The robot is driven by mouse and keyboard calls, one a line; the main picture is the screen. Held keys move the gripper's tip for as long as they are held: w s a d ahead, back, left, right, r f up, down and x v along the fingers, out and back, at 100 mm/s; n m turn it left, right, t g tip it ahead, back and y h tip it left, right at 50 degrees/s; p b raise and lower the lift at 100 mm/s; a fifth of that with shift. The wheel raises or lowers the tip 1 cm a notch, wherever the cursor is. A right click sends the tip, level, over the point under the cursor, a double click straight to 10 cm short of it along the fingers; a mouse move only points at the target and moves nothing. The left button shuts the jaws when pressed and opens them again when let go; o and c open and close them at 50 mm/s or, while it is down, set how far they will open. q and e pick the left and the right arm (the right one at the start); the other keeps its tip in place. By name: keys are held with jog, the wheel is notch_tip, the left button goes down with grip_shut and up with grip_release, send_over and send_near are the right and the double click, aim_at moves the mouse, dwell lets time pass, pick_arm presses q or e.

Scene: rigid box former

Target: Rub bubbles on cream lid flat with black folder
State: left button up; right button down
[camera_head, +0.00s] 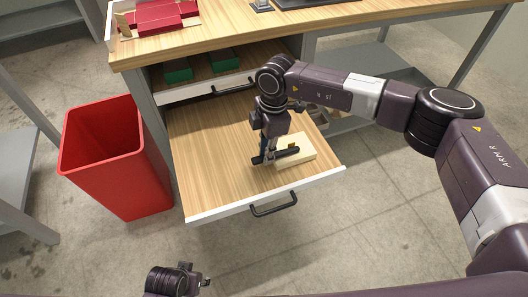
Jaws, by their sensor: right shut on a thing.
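A cream lid (300,153) lies on the pulled-out wooden drawer surface, toward its front right. My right gripper (270,157) points down at the lid's left side and is shut on the slim black folder (286,154). The dark fingers and the folder are hard to tell apart. The folder reaches over the lid's left part; whether it touches the lid is unclear. A small brown-gold patch shows on the lid beside it. Bubbles are too small to make out. My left gripper (194,279) is low at the left, away from the drawer, and its jaws are unclear.
The drawer (215,185) has a white front and a black handle (273,205). Above it, another drawer holds green boxes (177,71). A red bin (118,155) stands left. The bench top (215,42) carries a tray with red boxes (158,16). The drawer's left half is bare.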

pick_arm(q)
jog(key=shift+f, duration=0.15)
jog(key=shift+w, duration=0.1)
jog(key=shift+w+d, duration=0.1)
pick_arm(e)
jog(key=shift+w+d, duration=0.1)
jog(key=shift+d, duration=0.2)
pick_arm(q)
jog(key=shift+s+f, duration=0.2)
jog(key=shift+s, duration=0.1)
pick_arm(e)
jog(key=shift+d+f, duration=0.1)
jog(key=shift+d, duration=0.2)
pick_arm(q)
jog(key=shift+f, duration=0.1)
pick_arm(e)
jog(key=shift+a, duration=0.25)
jog(key=shift+a, duration=0.35)
pick_arm(q)
jog(key=shift+s+f, duration=0.2)
jog(key=shift+f, duration=0.25)
jog(key=shift+w+p, duration=0.15)
jog(key=shift+p, duration=0.15)
pick_arm(e)
jog(key=shift+s+a, duration=0.25)
jog(key=shift+a, duration=0.15)
